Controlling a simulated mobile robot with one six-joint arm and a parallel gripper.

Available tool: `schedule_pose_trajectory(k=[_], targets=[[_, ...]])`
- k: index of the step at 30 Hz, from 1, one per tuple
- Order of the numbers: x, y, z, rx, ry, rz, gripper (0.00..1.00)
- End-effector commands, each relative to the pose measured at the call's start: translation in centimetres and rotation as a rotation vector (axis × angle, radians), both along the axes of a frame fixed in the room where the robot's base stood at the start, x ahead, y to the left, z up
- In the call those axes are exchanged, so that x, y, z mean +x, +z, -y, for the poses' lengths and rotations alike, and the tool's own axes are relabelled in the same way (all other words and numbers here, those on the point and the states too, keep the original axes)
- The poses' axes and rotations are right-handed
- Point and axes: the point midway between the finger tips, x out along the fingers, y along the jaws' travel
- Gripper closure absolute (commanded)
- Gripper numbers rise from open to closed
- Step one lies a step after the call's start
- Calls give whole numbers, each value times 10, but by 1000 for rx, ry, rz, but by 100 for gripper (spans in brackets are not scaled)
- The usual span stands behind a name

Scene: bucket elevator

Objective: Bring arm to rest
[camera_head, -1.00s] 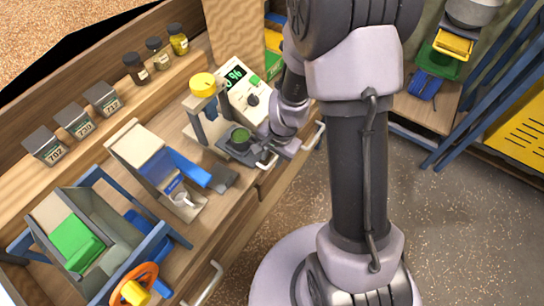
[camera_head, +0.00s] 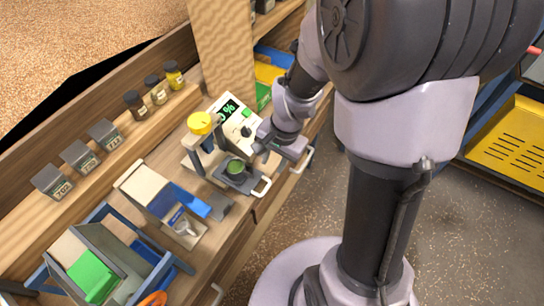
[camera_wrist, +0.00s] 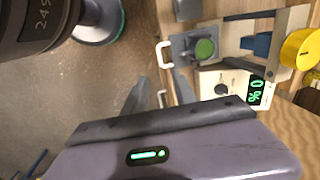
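My arm fills the right side of the head view. My gripper (camera_head: 268,152) is up beside the device with the green display, above and apart from the pale handle (camera_head: 262,187) of the small grey tray. In the wrist view my gripper (camera_wrist: 158,90) shows two grey fingers spread with a gap between them and nothing held. The tray (camera_head: 238,178) carries a round green piece (camera_head: 235,166), which also shows in the wrist view (camera_wrist: 204,48). The device's display (camera_head: 229,109) reads 0 %.
A yellow-capped stand (camera_head: 200,123) is left of the tray. A white box with a blue lever (camera_head: 195,203) and a grey bin with a green block (camera_head: 93,277) stand further left. Jars and dark-lidded boxes line the shelf. Floor (camera_head: 318,190) is open in front of the bench.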

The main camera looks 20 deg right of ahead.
Motion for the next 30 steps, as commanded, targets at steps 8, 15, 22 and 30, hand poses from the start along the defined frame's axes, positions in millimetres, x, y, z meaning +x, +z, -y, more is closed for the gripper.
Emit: schedule_pose_trajectory(k=[8, 15, 22, 30], targets=[[-4, 22, -12, -9, 64, 66, 68], [-79, 91, -60, -69, 366, 331, 68], [-125, 105, -75, -105, 493, 442, 68], [-125, 108, -75, -105, 496, 443, 68]])
